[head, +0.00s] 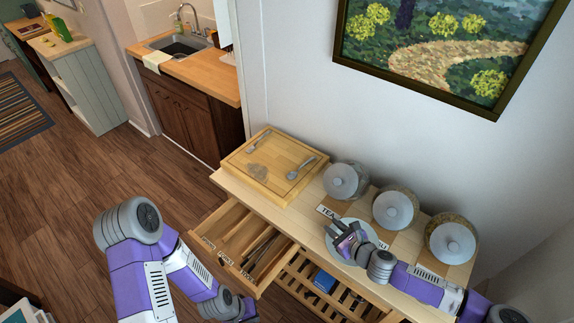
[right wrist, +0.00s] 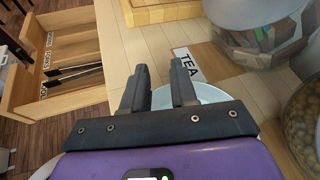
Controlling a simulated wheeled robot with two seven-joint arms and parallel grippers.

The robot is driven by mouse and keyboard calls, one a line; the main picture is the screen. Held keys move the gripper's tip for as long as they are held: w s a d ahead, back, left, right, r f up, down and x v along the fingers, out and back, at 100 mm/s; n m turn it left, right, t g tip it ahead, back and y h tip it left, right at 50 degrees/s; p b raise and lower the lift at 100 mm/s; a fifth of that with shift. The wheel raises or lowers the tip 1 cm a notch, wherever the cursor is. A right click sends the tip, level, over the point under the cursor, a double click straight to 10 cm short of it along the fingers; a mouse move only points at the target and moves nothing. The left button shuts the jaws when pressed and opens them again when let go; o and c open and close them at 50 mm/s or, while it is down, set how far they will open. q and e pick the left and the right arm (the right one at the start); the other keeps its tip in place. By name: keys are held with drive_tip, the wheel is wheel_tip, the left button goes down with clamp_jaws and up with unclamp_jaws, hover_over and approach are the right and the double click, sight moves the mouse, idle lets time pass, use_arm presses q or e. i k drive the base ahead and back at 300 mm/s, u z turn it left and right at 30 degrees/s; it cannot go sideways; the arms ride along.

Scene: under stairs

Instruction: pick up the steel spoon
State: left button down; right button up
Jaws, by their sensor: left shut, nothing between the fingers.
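A steel spoon (head: 301,168) appears to lie on the right part of a raised wooden board (head: 240,172) at the left end of the sideboard. A fork-like utensil (head: 259,140) and a pale, unclear piece (head: 257,172) lie on the same board. My right gripper (head: 340,232) hovers over a pale plate (head: 367,254), apart from the spoon and to its lower right. In the right wrist view the two fingers (right wrist: 160,88) are spread with nothing between them. My left arm enters from the left and runs out of the bottom edge; its fingers do not show.
An open drawer (head: 220,222) with labelled compartments juts from the sideboard; long thin utensils (head: 262,248) lie inside. Lidded glass jars (head: 346,181) line the wall side. A TEA label (right wrist: 187,64) lies near the plate. A framed painting hangs above.

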sight(291, 176)
drive_tip(key=u, duration=1.3)
drive_tip(key=i, duration=3.4)
drive_tip(key=z, duration=4)
drive_tip(key=i, duration=0.45)
drive_tip(key=u, duration=0.1)
